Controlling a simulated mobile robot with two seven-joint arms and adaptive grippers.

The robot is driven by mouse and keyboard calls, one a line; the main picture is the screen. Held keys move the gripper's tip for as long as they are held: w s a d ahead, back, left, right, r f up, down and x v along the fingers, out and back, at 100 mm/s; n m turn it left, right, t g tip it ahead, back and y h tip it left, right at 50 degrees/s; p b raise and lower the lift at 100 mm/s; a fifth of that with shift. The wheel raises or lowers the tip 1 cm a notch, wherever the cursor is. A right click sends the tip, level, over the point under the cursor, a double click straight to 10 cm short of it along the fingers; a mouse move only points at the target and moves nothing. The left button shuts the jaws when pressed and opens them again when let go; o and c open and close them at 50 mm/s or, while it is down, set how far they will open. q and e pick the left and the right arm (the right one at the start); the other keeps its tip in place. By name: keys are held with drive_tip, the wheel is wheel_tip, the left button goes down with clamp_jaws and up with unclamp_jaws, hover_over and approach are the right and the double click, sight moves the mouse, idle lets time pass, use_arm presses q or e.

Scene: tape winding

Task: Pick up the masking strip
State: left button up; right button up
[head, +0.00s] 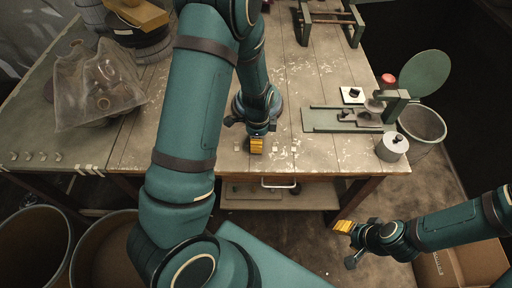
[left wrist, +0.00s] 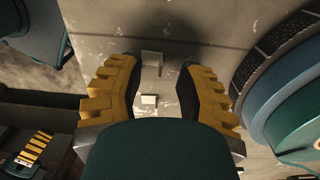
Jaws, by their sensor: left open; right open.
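Small pale masking strips lie along the front edge of the worktable, one just right of my left gripper (head: 275,149) and several at the far left (head: 28,157). In the left wrist view, one pale strip (left wrist: 149,100) shows between the fingers near the table edge, and another pale piece (left wrist: 152,58) lies farther in. My left gripper (head: 256,146) points down at the table's front edge, open and empty; its spread yellow fingers (left wrist: 158,85) flank the strips. Height above them is hard to tell. My right gripper (head: 343,227) is open and empty, off the table's front right.
A green winding fixture (head: 325,119) and a grey cylinder (head: 392,147) stand at the table's right. A bag of parts (head: 98,88) lies at the left. A drawer handle (head: 278,183) shows below the front edge. Bins (head: 30,245) stand on the floor at left.

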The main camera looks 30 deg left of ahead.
use_arm(q)
drive_tip(key=shift+f, duration=0.75)
drive_tip(key=shift+o, duration=0.3)
drive_tip(key=shift+r, duration=0.1)
clamp_jaws()
